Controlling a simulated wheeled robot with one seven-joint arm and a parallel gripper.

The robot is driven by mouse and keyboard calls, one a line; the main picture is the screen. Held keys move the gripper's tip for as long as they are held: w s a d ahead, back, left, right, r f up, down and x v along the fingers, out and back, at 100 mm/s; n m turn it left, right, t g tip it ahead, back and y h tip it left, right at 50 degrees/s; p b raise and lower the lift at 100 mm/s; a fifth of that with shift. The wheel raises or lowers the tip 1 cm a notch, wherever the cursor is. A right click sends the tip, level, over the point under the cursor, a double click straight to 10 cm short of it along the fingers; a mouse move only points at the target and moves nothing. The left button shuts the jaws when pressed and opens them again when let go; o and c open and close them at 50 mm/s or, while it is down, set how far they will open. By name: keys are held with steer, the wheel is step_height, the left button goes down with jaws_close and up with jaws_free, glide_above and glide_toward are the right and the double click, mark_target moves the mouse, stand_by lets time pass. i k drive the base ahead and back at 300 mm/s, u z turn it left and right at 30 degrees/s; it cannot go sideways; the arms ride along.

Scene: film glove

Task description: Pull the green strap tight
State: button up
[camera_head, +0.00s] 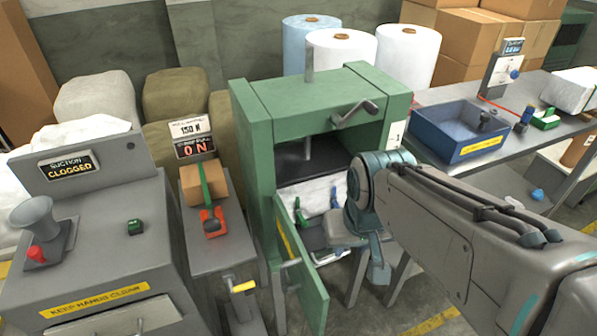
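The green strap (206,183) runs over a cardboard box (195,190) on a narrow grey stand left of centre. Its lower end meets an orange-red buckle or ratchet (212,222) in front of the box. A sign behind the stand reads 150 N, and the display (194,146) under it reads 0 N. My arm reaches in from the right. My gripper (338,232) is in front of the green press, well to the right of the strap and apart from it. Its fingertips are not clear, so I cannot tell their opening.
The green press (252,145) stands between my gripper and the strap stand, its lower door (302,265) swung open toward me. A grey machine (95,245) marked CLOGGED is at left. A blue tray (459,132) sits on the right table.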

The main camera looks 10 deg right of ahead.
mark_target(305, 223)
steer(key=u, duration=1.35)
steer(key=k, duration=1.35)
steer(key=z, duration=0.35)
